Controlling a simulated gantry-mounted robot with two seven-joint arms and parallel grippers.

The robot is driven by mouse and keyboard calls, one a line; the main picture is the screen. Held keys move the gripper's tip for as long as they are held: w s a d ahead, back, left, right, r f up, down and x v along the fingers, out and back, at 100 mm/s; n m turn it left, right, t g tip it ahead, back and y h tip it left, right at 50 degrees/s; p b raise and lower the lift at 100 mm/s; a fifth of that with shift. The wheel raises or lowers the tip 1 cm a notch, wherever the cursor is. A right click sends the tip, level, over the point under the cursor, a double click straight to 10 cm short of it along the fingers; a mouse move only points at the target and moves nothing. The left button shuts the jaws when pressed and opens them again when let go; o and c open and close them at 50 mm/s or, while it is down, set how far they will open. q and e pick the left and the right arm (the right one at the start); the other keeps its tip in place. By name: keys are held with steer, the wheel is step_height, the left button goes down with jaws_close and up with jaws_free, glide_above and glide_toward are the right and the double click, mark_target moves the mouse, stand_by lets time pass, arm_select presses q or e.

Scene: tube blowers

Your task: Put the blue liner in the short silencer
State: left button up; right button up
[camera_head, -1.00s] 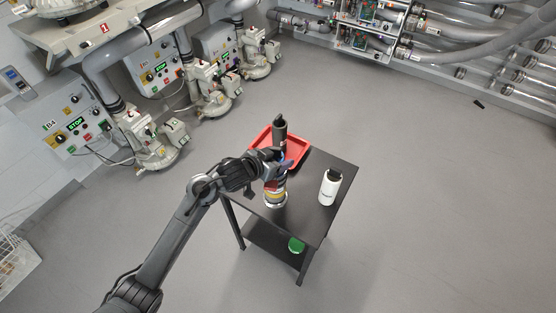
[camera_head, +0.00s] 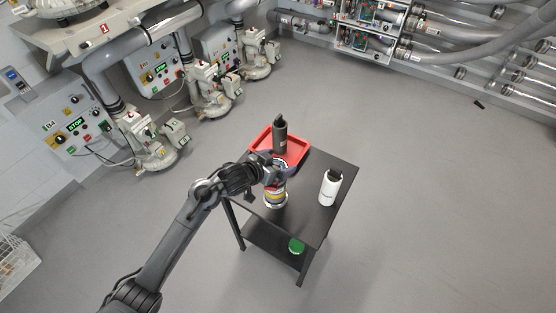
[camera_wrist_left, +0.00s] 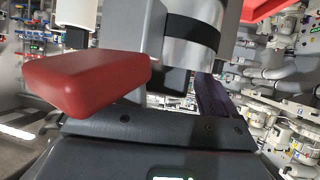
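A short upright cylinder with yellow and dark bands and a silvery base (camera_head: 276,197) stands on the small black table in the head view; I take it for the short silencer. My left gripper (camera_head: 274,173) is at its upper part and hides some of it. In the left wrist view, a silvery cylinder with a black band (camera_wrist_left: 192,38) is beyond the gripper's red finger (camera_wrist_left: 85,80) and dark purple finger (camera_wrist_left: 218,108). I cannot tell whether the fingers press on anything. I cannot make out the blue liner clearly. My right gripper is out of view.
A red tray (camera_head: 297,149) holds a tall dark cylinder (camera_head: 280,137) at the table's back. A green round thing (camera_head: 296,246) is on the lower shelf.

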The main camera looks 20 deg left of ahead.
arm_select(q)
steer(key=shift+w+r, duration=0.1)
steer(key=shift+r, duration=0.65)
steer(key=p+v, duration=0.2)
steer(key=v, duration=0.9)
steer(key=s+f+n+g+y, duration=0.1)
steer(key=s+f+g, duration=0.3)
steer(key=s, duration=1)
steer(key=s+f+n+g+y, duration=0.1)
steer(key=s+f+g+y, duration=0.2)
steer(key=s, duration=1.1)
step_height(320, 180, down, 3)
steer(key=shift+f+n+g, duration=0.15)
steer(key=shift+n+g, duration=0.15)
steer(key=shift+g, duration=0.1)
steer(key=shift+p, duration=0.3)
